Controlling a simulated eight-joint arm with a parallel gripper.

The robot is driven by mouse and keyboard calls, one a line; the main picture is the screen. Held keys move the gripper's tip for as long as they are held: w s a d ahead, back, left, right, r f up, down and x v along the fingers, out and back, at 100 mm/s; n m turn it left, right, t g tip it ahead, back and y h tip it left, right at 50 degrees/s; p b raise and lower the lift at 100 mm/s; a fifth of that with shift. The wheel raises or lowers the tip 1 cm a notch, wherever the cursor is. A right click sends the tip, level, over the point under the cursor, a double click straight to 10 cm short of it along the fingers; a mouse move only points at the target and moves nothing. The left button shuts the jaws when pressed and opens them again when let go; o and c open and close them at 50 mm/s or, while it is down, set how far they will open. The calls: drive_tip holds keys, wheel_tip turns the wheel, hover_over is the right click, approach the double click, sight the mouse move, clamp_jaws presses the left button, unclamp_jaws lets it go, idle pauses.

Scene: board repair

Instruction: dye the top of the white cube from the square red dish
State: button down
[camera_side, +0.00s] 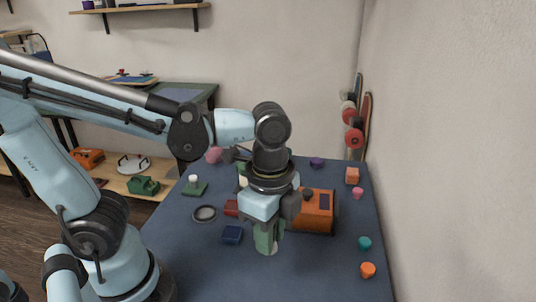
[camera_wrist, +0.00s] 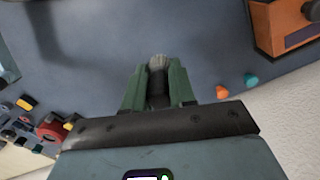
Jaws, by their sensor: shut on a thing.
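My gripper (camera_side: 268,238) is in front of the orange machine, over the blue table. In the wrist view its green fingers (camera_wrist: 158,88) are shut on a brush (camera_wrist: 158,63) with a dark handle and pale bristles. In the side view the brush is hard to make out. The square red dish (camera_side: 231,208) is left of and behind my gripper, partly hidden by it. Another pale thing (camera_side: 243,181) is mostly hidden behind my wrist.
A square blue dish (camera_side: 232,235) lies close left of my gripper, and a round grey ring (camera_side: 204,214) is farther left. The orange machine (camera_side: 318,211) stands close right. Teal (camera_side: 364,243) and orange (camera_side: 368,270) pieces lie near the right edge. The front of the table is clear.

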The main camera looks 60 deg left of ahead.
drive_tip(key=w+a+f, duration=0.1)
drive_tip(key=w+a, duration=0.1)
drive_tip(key=a, duration=1)
drive_tip(key=w+a+f, duration=0.2)
drive_tip(key=w+a, duration=0.1)
drive_tip(key=a, duration=0.8)
drive_tip(key=shift+s+a+f, duration=0.1)
drive_tip(key=shift+s+f, duration=0.05)
drive_tip(key=shift+f, duration=2.45)
drive_tip(key=shift+f, duration=0.5)
wheel_tip(320, 180, up, 7)
